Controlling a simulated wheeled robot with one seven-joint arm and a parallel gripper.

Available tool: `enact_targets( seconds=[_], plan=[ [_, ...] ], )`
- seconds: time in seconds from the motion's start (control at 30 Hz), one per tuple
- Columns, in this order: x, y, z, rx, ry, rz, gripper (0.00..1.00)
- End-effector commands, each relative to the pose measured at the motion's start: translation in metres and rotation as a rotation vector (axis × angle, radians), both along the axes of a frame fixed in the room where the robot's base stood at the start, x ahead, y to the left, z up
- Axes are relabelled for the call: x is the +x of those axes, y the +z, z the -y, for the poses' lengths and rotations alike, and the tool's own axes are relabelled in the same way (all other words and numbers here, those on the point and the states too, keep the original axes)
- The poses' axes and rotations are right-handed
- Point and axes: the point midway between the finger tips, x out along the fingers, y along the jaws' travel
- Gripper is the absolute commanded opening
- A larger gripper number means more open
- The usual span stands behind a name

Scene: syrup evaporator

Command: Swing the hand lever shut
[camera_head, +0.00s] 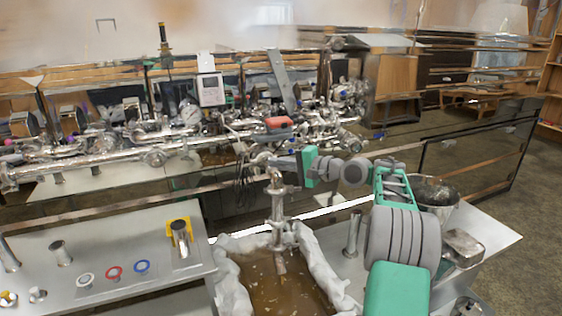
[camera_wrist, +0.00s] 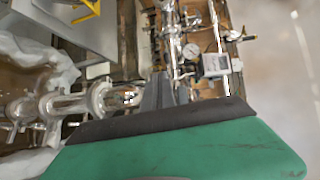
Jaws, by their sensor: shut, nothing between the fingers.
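A lever with a red-orange grip (camera_head: 279,122) sits on the steel pipework, left of centre in the head view. I cannot tell for sure whether it is the hand lever, or how far it is swung. My gripper (camera_head: 284,160) is just below it, fingers pointing left, near the top of the steel outlet pipe (camera_head: 277,205). In the wrist view my gripper's grey fingers (camera_wrist: 158,92) are together with nothing between them. The outlet pipe (camera_wrist: 90,102) lies left of them there. I cannot tell whether the fingers touch any metal.
A lined tub of brown liquid (camera_head: 268,280) stands below the outlet pipe. A steel table (camera_head: 120,258) with coloured rings is at left. A metal bucket (camera_head: 435,195) stands at right. A pressure gauge (camera_wrist: 191,51) and a white display box (camera_wrist: 216,65) are beyond the fingers.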

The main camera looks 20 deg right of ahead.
Motion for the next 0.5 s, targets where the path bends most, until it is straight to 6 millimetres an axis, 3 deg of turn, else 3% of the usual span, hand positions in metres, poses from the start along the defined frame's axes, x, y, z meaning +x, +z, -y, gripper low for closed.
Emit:
enact_targets(
  seconds=[0.3,0.5],
  plan=[
    [0.052,-0.003,-0.044,-0.002,0.003,0.000,0.00],
    [0.070,-0.002,-0.057,-0.001,0.000,0.000,0.00]
  ],
)
